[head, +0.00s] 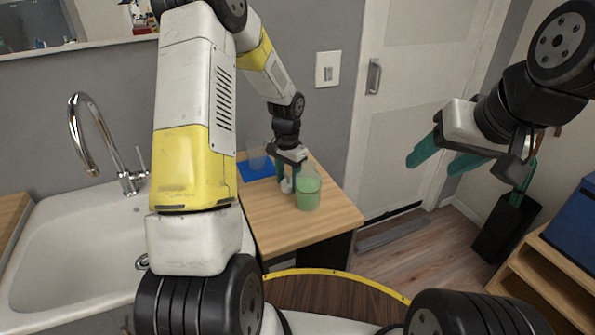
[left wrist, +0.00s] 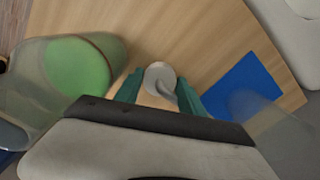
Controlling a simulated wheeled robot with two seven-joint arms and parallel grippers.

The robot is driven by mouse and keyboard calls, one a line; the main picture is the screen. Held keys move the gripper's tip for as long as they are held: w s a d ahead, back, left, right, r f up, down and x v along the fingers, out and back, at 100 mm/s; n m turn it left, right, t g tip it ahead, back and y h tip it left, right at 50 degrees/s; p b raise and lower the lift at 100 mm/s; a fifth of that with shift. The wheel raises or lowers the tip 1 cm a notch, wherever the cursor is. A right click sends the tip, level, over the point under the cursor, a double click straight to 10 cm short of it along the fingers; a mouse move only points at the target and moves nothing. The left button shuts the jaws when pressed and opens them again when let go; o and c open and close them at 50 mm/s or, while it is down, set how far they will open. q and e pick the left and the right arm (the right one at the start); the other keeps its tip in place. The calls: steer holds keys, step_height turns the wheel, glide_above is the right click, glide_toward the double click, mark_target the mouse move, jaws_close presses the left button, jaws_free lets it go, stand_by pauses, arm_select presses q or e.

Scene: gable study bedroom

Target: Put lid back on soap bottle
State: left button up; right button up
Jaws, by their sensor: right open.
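The soap bottle (head: 308,192) is clear, holds green liquid and stands on the small wooden table. It also shows at the left of the left wrist view (left wrist: 82,66). The lid (left wrist: 160,77) is a pale round pump top with a bent spout, apart from the bottle. My left gripper (head: 287,180) points down beside the bottle. Its teal fingers (left wrist: 160,84) lie on either side of the lid; I cannot tell whether they press on it. The lid shows small and white in the head view (head: 286,186). My right gripper (head: 437,160) is open and empty, far from the table.
A clear cup (head: 258,156) stands on a blue mat (head: 256,172) behind the left gripper on the table (head: 270,228). A sink (head: 65,255) with a chrome tap (head: 85,130) is left. A wooden shelf (head: 555,265) is right. The table's front is clear.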

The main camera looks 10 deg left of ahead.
mark_target(288, 183)
arm_select(q)
jaws_close()
step_height(288, 183, up, 10)
stand_by(0.4)
